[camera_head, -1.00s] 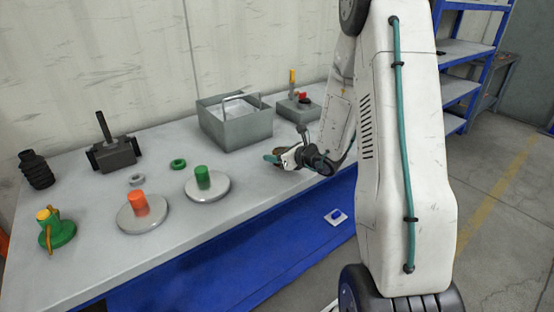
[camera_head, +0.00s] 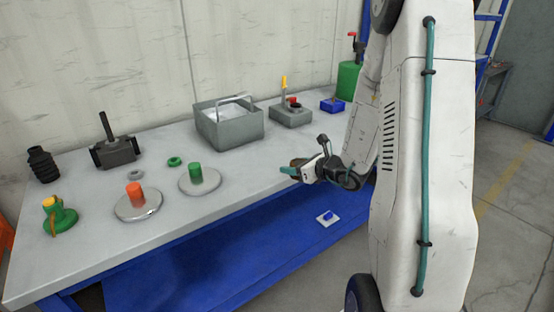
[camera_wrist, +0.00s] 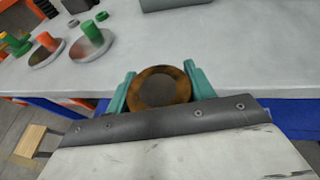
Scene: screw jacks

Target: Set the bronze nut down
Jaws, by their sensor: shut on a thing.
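The bronze nut (camera_wrist: 160,88), round and brown with a darker middle, sits between the two teal fingers of my gripper (camera_wrist: 160,92) in the wrist view. My gripper is shut on it. In the head view my gripper (camera_head: 291,170) is at the front edge of the grey bench (camera_head: 90,255), right of the plate with the green cylinder. The nut shows there only as a small brown patch, partly hidden by the fingers. I cannot tell how high it is above the bench top.
Plates with a green cylinder (camera_head: 197,174) and an orange cylinder (camera_head: 135,194) stand left of my gripper. A green ring (camera_head: 174,162) and grey ring (camera_head: 136,174) lie behind them. A grey box (camera_head: 228,130) stands farther back.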

